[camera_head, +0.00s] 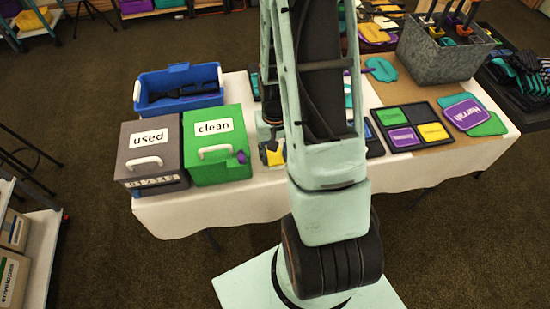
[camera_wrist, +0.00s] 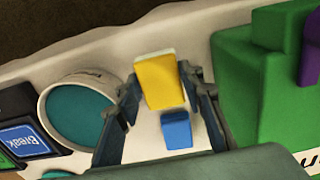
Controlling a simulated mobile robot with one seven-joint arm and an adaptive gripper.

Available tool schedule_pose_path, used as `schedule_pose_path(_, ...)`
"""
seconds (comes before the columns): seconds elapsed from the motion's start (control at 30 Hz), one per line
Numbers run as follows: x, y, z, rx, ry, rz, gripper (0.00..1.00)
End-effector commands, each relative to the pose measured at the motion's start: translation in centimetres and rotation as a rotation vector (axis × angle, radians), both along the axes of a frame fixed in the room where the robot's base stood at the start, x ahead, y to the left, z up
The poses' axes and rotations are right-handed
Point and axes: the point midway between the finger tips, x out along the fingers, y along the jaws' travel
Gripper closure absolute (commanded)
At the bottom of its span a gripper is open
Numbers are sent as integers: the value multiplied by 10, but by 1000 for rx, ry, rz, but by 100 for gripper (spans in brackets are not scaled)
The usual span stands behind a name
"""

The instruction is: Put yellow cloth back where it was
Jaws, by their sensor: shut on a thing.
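The yellow cloth (camera_wrist: 158,82) shows as a folded yellow block with a pale top edge. My gripper (camera_wrist: 160,90) is shut on it, with one dark finger on each side. In the head view the yellow cloth (camera_head: 275,156) shows just left of my arm, near the table's front edge and right of the green "clean" box (camera_head: 205,172). My arm hides much of the gripper there. I cannot tell whether the cloth touches the table.
A small blue block (camera_wrist: 176,130) is beside the cloth in the wrist view. A round teal-topped container (camera_wrist: 77,113) stands left. The grey "used" box (camera_head: 133,164), blue bin (camera_head: 210,88) and metal planter (camera_head: 438,58) stand on the table. A card tray (camera_head: 413,145) lies right.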

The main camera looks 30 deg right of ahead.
Motion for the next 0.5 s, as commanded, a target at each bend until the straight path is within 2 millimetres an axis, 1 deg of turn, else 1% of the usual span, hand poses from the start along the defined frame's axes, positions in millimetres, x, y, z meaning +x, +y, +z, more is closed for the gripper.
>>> schedule_pose_path(0.03, 1, -1, -7, 0, 1, -1, 87)
schedule_pose_path(0.1, 1, -1, -15, 0, 1, 0, 87)
schedule_pose_path(0.2, 2, -1, -23, 0, -1, 0, 87)
schedule_pose_path(0.5, 2, -1, -25, -1, -3, 0, 87)
